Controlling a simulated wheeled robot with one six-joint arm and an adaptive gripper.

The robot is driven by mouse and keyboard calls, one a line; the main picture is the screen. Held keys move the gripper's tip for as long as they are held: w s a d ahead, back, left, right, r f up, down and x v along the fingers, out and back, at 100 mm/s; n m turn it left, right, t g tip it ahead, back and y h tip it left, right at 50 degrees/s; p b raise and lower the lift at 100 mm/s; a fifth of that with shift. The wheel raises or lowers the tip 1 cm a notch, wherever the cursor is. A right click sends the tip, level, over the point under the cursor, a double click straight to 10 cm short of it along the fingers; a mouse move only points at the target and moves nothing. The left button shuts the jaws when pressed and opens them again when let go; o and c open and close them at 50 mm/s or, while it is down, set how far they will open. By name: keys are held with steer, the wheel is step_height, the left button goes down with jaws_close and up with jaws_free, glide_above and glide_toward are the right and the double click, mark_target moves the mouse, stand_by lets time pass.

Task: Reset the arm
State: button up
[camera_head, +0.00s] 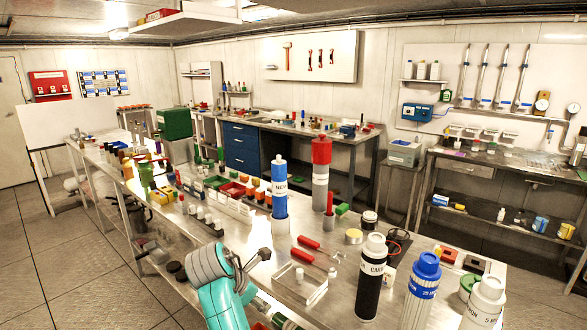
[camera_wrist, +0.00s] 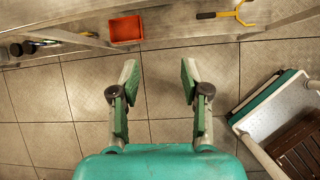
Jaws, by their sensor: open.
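My arm shows at the bottom middle of the head view, a teal body with a grey joint, close to the front edge of the metal workbench (camera_head: 330,245). My gripper (camera_wrist: 158,75) shows in the wrist view with its two green-padded fingers spread apart and nothing between them. It points down toward the tiled floor (camera_wrist: 165,100) beside the bench. In the head view the fingertips cannot be made out clearly.
The bench holds a black-bodied bottle (camera_head: 370,275), a blue-capped bottle (camera_head: 421,289), a blue cartridge (camera_head: 279,188) and a red-topped cylinder (camera_head: 321,175). Open floor lies left.

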steer(key=s+d+f+m+t+y, duration=0.1)
steer(key=s+d+f+m, duration=0.3)
steer(key=f, duration=0.5)
steer(key=s+d+f+m+t+y, duration=0.1)
steer(key=s+d+f, duration=0.55)
steer(key=f, duration=0.25)
steer(key=s+d+f+m+t, duration=0.1)
steer(key=s+d+f+m, duration=0.25)
steer(key=d+f, duration=0.4)
steer(key=s+d+m+t+y, duration=0.15)
steer(key=s+d+m, duration=0.3)
steer(key=s, duration=0.85)
steer(key=s+d+m+t+y, duration=0.1)
steer(key=s+d+m+t, duration=0.3)
steer(key=s, duration=0.9)
steer(key=s+d+r+m+t+h, duration=0.1)
steer(key=s+r+m, duration=0.9)
steer(key=s+r, duration=0.5)
step_height(320, 180, up, 2)
steer(key=shift+s+d+r, duration=0.15)
steer(key=shift+r, duration=0.1)
steer(key=shift+c, duration=0.4)
